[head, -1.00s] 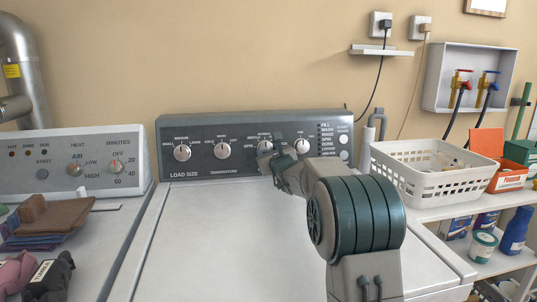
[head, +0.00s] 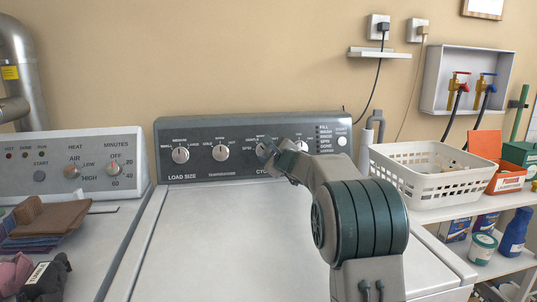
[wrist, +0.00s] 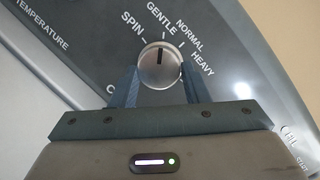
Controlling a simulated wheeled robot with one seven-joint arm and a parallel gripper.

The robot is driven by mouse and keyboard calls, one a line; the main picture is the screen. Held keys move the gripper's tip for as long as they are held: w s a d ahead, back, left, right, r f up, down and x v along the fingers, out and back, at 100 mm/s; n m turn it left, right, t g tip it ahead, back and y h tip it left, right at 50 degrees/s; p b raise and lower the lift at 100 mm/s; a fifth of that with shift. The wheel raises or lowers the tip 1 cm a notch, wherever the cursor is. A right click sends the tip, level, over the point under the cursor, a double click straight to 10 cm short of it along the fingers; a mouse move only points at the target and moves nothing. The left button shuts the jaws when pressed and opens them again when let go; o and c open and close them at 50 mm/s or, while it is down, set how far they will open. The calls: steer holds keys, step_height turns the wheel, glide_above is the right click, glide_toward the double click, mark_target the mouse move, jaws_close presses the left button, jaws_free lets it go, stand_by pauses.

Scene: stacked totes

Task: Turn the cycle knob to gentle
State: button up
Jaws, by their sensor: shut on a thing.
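The cycle knob (wrist: 159,66) is a round silver dial with a dark pointer line in the wrist view. The line points up in the picture, at about the GENTLE label (wrist: 161,18); exact alignment with its tick is hard to tell. SPIN is to the left, NORMAL and HEAVY to the right. My gripper (wrist: 159,70) has one blue-grey finger on each side of the knob and is shut on it. In the head view my gripper (head: 268,150) is at the washer's panel and hides most of the knob.
The white washer top (head: 220,235) is clear. A white basket (head: 425,190) stands on the right shelf.

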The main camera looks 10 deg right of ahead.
stand_by(0.4)
steer(key=o, duration=1)
steer(key=b+v, duration=0.1)
steer(key=v, duration=1.2)
steer(key=shift+s+d+r, duration=0.15)
steer(key=shift+s, duration=0.25)
